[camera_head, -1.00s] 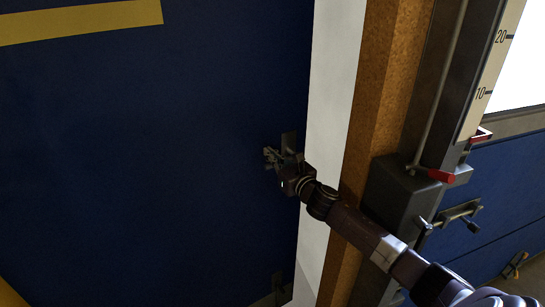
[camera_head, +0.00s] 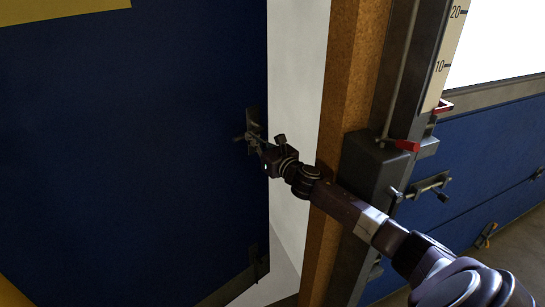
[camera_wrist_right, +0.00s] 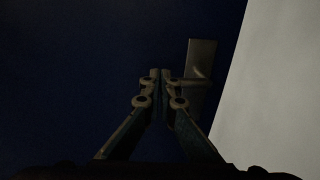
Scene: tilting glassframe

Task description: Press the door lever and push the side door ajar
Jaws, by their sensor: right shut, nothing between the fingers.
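The dark blue side door (camera_head: 140,150) fills the left of the head view. Its right edge stands apart from the orange-brown post, with a pale surface showing between them. The door lever (camera_head: 241,137) sits on a metal plate (camera_head: 253,118) near that edge. My right gripper (camera_head: 259,144) is at the lever, coming from the right. In the wrist view its shut fingers (camera_wrist_right: 161,77) hold nothing and point at the door, beside the lever plate (camera_wrist_right: 203,58). The fingers partly hide the lever; whether they touch it I cannot tell. My left gripper is not in view.
An orange-brown post (camera_head: 350,100) and a dark upright with a scale and red handles (camera_head: 405,145) stand right of the door, close behind my right arm. A blue side panel (camera_head: 480,150) with latches lies further right. Floor shows below the door's corner.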

